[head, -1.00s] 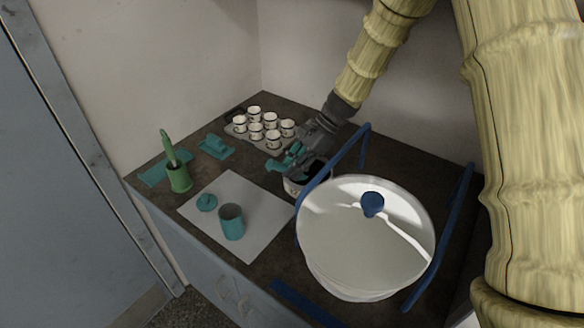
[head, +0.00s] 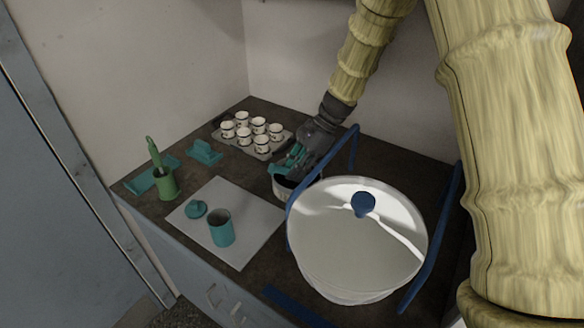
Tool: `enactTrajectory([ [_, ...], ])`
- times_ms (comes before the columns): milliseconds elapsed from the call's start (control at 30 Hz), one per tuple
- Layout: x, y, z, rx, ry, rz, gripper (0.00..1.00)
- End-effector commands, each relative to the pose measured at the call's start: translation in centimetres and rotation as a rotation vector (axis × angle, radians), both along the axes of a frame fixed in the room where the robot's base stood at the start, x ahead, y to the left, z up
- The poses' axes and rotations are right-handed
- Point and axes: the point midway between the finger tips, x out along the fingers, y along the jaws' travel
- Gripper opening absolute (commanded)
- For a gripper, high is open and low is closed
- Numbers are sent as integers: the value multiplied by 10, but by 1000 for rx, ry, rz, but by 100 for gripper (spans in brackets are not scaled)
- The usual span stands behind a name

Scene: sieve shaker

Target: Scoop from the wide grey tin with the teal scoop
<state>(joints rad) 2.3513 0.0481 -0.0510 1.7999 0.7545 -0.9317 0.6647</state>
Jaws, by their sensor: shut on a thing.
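My gripper (head: 298,160) is shut on the teal scoop (head: 287,163), just above the mouth of the wide grey tin. The tin (head: 281,191) stands behind and left of the large white drum. Its pale side and dark opening show only in part. The gripper, the scoop and a blue bar cover the rest. The scoop's lower end is hidden, so I cannot tell whether it is inside the tin or what it holds.
A large white drum (head: 325,280) with blue bars and a blue round piece (head: 363,204) fills the front right. A teal cup (head: 221,230) and teal lid (head: 196,209) sit on a pale mat (head: 247,214). White cups (head: 243,136) stand behind; a green holder (head: 166,184) is left.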

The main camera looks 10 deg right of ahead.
Motion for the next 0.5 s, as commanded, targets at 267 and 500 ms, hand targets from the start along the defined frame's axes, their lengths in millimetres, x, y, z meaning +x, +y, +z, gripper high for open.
enactTrajectory([
  [267, -1, 1, -2, -124, -32, 2, 1],
  [500, 0, 2, -4, -215, -56, 2, 1],
])
